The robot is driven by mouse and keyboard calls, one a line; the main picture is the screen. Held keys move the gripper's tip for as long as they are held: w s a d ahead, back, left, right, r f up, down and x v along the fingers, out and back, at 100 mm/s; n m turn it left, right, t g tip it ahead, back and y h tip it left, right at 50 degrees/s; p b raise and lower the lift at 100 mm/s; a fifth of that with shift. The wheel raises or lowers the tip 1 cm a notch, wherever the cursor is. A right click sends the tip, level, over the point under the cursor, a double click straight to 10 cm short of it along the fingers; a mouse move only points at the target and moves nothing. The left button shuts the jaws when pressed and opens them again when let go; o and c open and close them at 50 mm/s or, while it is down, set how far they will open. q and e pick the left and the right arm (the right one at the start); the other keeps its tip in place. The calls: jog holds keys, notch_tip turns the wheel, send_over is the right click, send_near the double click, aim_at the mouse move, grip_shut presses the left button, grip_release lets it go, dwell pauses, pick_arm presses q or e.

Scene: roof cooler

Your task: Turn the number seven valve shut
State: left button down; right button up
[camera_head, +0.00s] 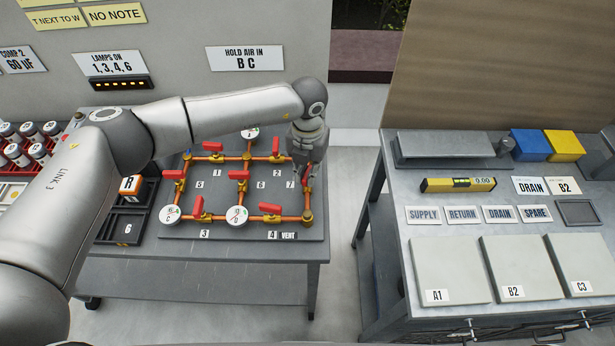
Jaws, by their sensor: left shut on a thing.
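The number seven valve sits on the right-hand side of the copper pipe loop, beside the label 7 (290,183). Its red handle (307,170) shows only in part under my left gripper. My left gripper (305,172) points down over this valve, with its fingers closed around the handle. The handle's exact angle is hidden by the fingers. The pipe loop is mounted on a dark grey board (260,231) on the left table. My right gripper is not in view.
Other red valve handles, such as the one by label 4 (270,208), and white gauges (237,215) stand close by on the loop. Racks of capped cans are at the left. A right-hand bench (400,190) holds labels, blocks and pale panels (520,268). A floor gap separates the tables.

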pick_arm(q)
jog(key=m+b, duration=0.3)
jog(key=b, duration=0.1)
jog(key=m+b, duration=0.6)
jog(key=b, duration=0.1)
jog(key=shift+f+b, duration=0.25)
jog(key=shift+b, duration=0.1)
jog(key=shift+r+m+b, duration=0.15)
jog(key=shift+m+b, duration=0.7)
jog(key=shift+m, duration=0.1)
jog(key=shift+r+m+b, duration=0.1)
jog(key=shift+m+b, duration=0.7)
jog(key=shift+m, duration=0.15)
jog(key=shift+r, duration=0.1)
jog(key=c, duration=1.5)
grip_release()
notch_tip(320, 180, up, 12)
jog(key=shift+f, duration=0.1)
